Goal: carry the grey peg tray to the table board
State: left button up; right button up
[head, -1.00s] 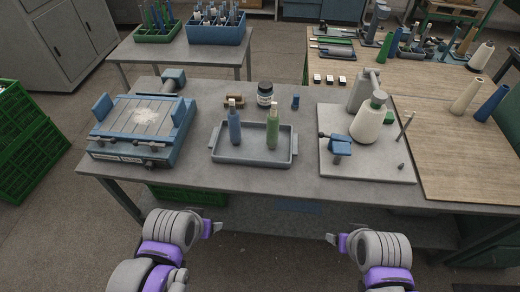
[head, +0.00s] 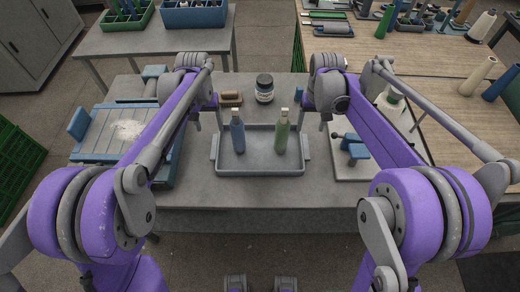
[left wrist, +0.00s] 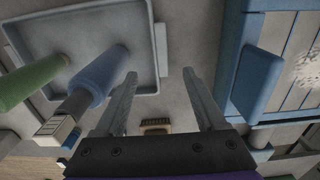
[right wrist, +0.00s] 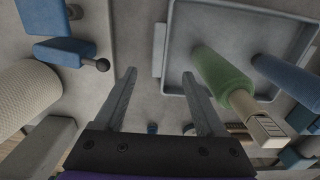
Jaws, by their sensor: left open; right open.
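The grey peg tray (head: 260,170) lies on the grey table with a blue bottle-shaped piece (head: 237,135) and a green one (head: 282,135) upright in it. My left gripper (head: 207,122) is open and points down above the tray's left end; in the left wrist view the end handle (left wrist: 161,50) lies beyond and between its fingertips. My right gripper (head: 314,122) is open over the right end; in the right wrist view that handle (right wrist: 158,50) shows between its fingertips. Both grippers are empty. The board (head: 345,172) right of the tray is partly hidden by my right arm.
A dark jar (head: 264,88) and a brown block (head: 231,98) stand behind the tray. A blue clamp (head: 352,150) and white cone (head: 390,100) stand on the board.

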aim_at(215, 146)
pick_arm(q)
notch_tip(215, 146, down, 11)
jog(key=shift+r, duration=0.1)
pick_arm(e)
notch_tip(215, 146, down, 11)
jog(key=shift+r, duration=0.1)
pick_arm(q)
grip_shut()
pick_arm(e)
grip_shut()
dwell(1.2)
